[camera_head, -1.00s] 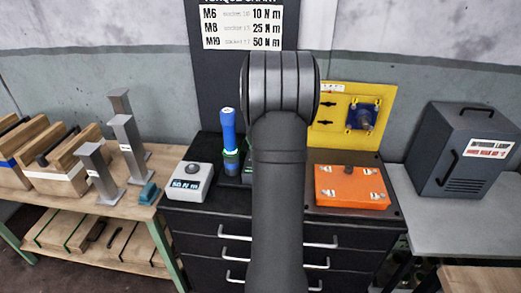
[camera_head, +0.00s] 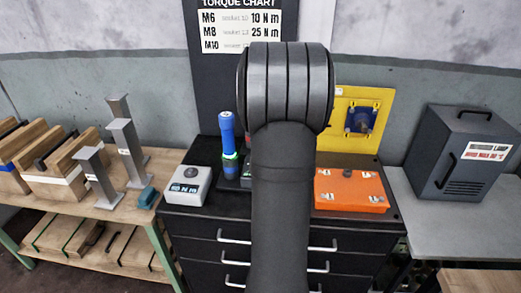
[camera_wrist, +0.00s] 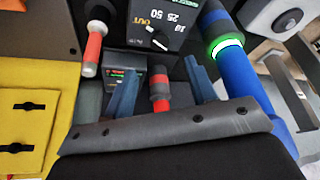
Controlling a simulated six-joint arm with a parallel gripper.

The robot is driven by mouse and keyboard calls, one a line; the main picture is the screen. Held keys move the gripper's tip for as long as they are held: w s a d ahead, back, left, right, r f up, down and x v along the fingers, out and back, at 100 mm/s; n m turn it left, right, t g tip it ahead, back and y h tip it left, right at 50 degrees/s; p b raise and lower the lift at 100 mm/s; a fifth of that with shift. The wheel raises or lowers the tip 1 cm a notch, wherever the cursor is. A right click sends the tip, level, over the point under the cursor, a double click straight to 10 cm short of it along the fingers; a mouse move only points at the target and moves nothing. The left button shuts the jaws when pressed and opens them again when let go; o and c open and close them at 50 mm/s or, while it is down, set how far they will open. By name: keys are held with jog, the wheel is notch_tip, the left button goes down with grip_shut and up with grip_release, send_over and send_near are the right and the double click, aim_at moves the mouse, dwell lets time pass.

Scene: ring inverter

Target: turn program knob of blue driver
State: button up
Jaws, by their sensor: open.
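The blue driver (camera_head: 228,130) stands upright on the black cabinet, with a green glowing ring below its grip. In the wrist view the blue driver (camera_wrist: 236,75) is at the right, beside and apart from my right finger. A dark unit there carries a dial marked 10, 25, 50 and OUT, with a white-marked knob (camera_wrist: 158,38); I cannot tell for certain which driver it belongs to. My gripper (camera_wrist: 162,72) is open, its two blue-grey fingers pointing towards this unit. A red-and-grey handle (camera_wrist: 160,90) shows between the fingers.
A red-handled tool (camera_wrist: 95,48) is left of the dial. A grey 50 N m box (camera_head: 185,186) is left of the driver. An orange case (camera_head: 350,190) and a yellow panel (camera_head: 378,100) are on the right.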

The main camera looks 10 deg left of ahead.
jog(key=v, duration=0.9)
jog(key=shift+r, duration=0.2)
jog(key=shift+s, duration=0.15)
jog(key=x, duration=1.7)
jog(key=shift+f, duration=0.2)
jog(key=shift+w+f, duration=0.2)
jog(key=shift+f, duration=0.05)
jog(key=shift+s+r+m, duration=0.1)
jog(key=shift+r+m, duration=0.2)
jog(key=shift+m, duration=0.3)
jog(key=shift+a+m+t+h, duration=0.15)
jog(key=shift+m+h, duration=0.55)
jog(key=shift+m, duration=0.95)
jog(key=shift+a+m+t+h, duration=0.15)
jog(key=shift+m+h, duration=0.55)
jog(key=shift+m, duration=0.95)
jog(key=v, duration=0.9)
